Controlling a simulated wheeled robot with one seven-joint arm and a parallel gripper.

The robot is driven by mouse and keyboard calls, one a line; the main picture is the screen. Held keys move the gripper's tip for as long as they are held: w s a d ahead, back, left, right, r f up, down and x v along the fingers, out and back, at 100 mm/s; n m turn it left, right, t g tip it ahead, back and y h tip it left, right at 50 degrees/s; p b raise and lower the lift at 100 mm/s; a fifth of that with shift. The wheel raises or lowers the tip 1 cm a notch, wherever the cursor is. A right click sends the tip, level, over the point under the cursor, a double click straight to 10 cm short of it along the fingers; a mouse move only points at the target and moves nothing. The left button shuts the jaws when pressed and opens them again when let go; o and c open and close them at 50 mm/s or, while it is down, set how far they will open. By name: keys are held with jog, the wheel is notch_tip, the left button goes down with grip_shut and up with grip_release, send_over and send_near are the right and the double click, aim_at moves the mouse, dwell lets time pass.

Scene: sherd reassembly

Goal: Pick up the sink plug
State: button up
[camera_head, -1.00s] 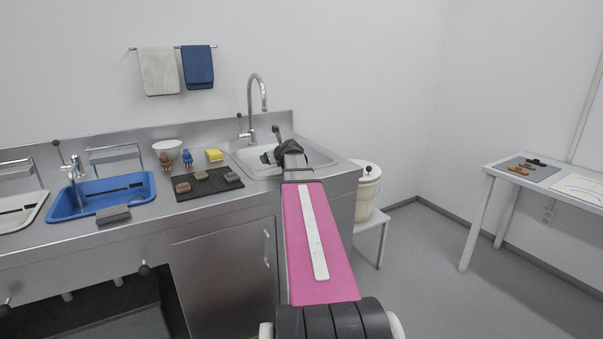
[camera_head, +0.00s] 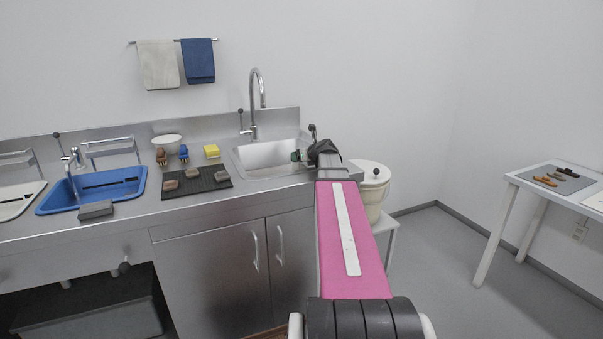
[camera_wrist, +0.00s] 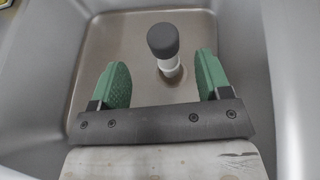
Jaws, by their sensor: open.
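The sink plug (camera_wrist: 164,40) shows in the wrist view as a dark grey round knob on a pale stem, standing upright in the steel sink basin (camera_wrist: 120,50). My gripper (camera_wrist: 164,80) is open, with its two green fingers apart on the left and right. The plug's knob lies just beyond and between the fingertips, and nothing is held. I cannot tell the height of the fingers above the knob. In the head view the gripper (camera_head: 298,156) is at the right side of the sink (camera_head: 262,166), partly hidden by my wrist; the plug is not visible there.
The tall faucet (camera_head: 255,100) stands behind the sink. Left of it are a yellow sponge (camera_head: 212,151), a dark mat (camera_head: 215,186) with several sherds, a white bowl (camera_head: 167,140) and a blue basin (camera_head: 90,194). A lidded bucket (camera_head: 374,190) stands right of the counter.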

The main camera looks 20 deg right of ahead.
aim_at(295, 168)
jog(key=x, duration=0.7)
jog(key=shift+w+d+f, duration=0.15)
jog(key=shift+d+f, duration=0.05)
jog(key=shift+f, duration=0.05)
grip_shut()
